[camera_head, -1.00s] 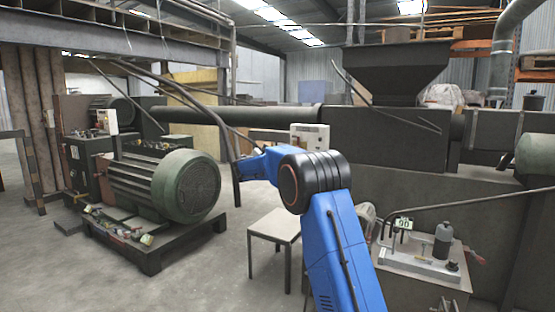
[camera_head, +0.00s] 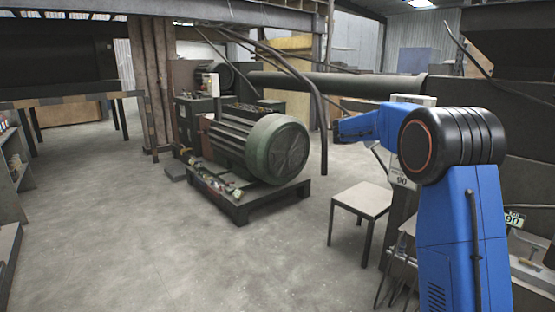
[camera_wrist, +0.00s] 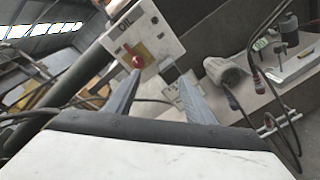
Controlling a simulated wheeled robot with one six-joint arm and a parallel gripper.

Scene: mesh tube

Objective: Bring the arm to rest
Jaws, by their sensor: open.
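My blue arm (camera_head: 462,235) with its black ribbed joint stands at the right of the head view. Its upper part reaches left from the joint and ends above a small table; my gripper cannot be made out clearly there. In the wrist view my gripper (camera_wrist: 154,74) shows two grey fingers, apart, with nothing between them. Beyond the fingers is a white box (camera_wrist: 148,30) marked OIL with a red knob on a yellow plate; I cannot tell how far it is from the fingertips.
A large green motor (camera_head: 275,148) sits on a low dark base left of my arm. A small table (camera_head: 362,199) stands on the floor between them. Shelving (camera_head: 14,160) is at the left edge. Open concrete floor (camera_head: 150,250) lies at the front left.

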